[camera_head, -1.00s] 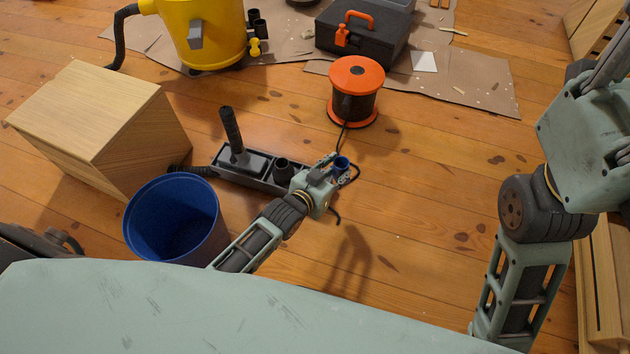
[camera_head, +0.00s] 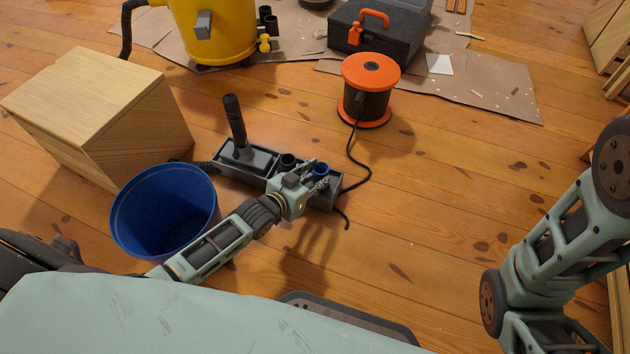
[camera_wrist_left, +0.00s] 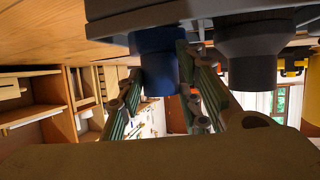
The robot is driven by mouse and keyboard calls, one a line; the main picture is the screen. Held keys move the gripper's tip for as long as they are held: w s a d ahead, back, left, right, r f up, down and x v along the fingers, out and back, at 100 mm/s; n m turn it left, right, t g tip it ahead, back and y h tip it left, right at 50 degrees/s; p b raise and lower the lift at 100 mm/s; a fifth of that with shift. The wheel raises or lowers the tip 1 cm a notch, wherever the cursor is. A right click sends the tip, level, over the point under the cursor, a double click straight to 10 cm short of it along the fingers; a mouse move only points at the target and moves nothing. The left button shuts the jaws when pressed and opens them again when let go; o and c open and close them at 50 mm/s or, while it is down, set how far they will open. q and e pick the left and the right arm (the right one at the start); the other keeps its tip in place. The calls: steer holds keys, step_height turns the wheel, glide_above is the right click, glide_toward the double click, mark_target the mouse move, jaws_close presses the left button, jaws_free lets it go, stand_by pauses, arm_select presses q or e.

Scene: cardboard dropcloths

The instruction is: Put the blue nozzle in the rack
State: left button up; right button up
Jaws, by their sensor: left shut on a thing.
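The blue nozzle (camera_head: 320,168) is at the right end of the grey rack (camera_head: 262,178) on the floor. My left gripper (camera_head: 317,176) is shut on it from the front. In the left wrist view, which looks upside down, the blue nozzle (camera_wrist_left: 158,68) is between the two green fingers, and its far end meets the grey rack (camera_wrist_left: 190,12) at the top. I cannot tell how deep it sits. A dark nozzle (camera_head: 287,161) stands in the rack just left of it. My right gripper is outside the view; only its arm shows.
A dark upright tube (camera_head: 235,122) stands at the rack's left end. A blue bucket (camera_head: 165,210) and a wooden box (camera_head: 95,115) are to the left. An orange reel (camera_head: 370,88) is behind, its black cable running beside the rack. The floor to the right is clear.

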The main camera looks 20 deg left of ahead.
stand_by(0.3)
arm_select(q)
steer(key=shift+f, duration=0.2)
steer(key=o, duration=1.2)
